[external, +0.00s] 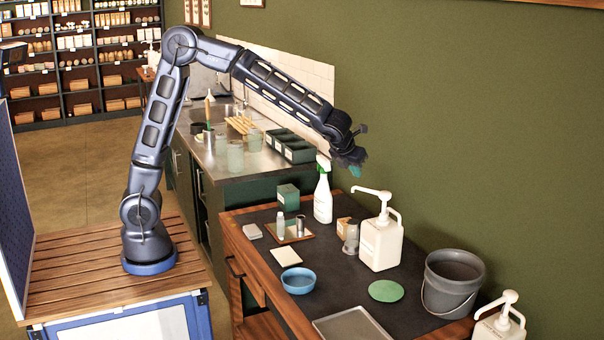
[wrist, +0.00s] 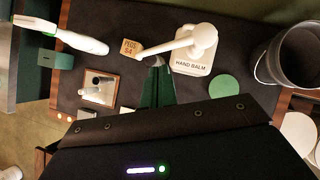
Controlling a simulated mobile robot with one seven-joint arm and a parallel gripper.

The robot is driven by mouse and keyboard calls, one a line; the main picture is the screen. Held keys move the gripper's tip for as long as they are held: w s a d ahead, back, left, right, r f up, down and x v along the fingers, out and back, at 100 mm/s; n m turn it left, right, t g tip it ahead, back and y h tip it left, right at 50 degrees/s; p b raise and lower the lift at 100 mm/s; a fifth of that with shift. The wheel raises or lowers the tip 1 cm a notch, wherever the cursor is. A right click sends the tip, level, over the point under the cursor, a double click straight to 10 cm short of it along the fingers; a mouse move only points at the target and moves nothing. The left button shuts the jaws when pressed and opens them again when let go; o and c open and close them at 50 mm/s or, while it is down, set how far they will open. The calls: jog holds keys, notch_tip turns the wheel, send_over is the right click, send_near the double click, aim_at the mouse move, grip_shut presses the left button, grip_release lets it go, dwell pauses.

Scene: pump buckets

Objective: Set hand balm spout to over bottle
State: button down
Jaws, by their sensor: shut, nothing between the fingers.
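The hand balm pump bottle (external: 381,242) is white and stands upright on the dark bench top. Its label reads HAND BALM in the wrist view (wrist: 190,66). Its spout (external: 370,192) points left in both views; it also shows in the wrist view (wrist: 168,46). A small clear bottle (external: 351,238) stands just left of the pump bottle; I cannot tell whether it is directly under the spout tip. In the wrist view I cannot make it out; my fingers may cover it. My gripper (external: 356,170) is shut and empty, above and behind the pump. Its green fingers (wrist: 158,85) show in the wrist view.
A wooden box marked PEGS (wrist: 131,48) stands by the spout. A spray bottle (external: 323,198), a blue bowl (external: 298,281), a green disc (external: 386,291) and a grey bucket (external: 453,280) stand around. A second pump (external: 499,325) is at front right. The green wall is close behind.

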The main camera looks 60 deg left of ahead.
jog(key=x, duration=0.7)
jog(key=shift+a+f, duration=0.1)
jog(key=shift+f, duration=0.05)
jog(key=shift+w+a+f, duration=0.3)
jog(key=shift+w+a, duration=0.2)
jog(key=shift+w, duration=0.3)
jog(key=shift+s+d, duration=0.15)
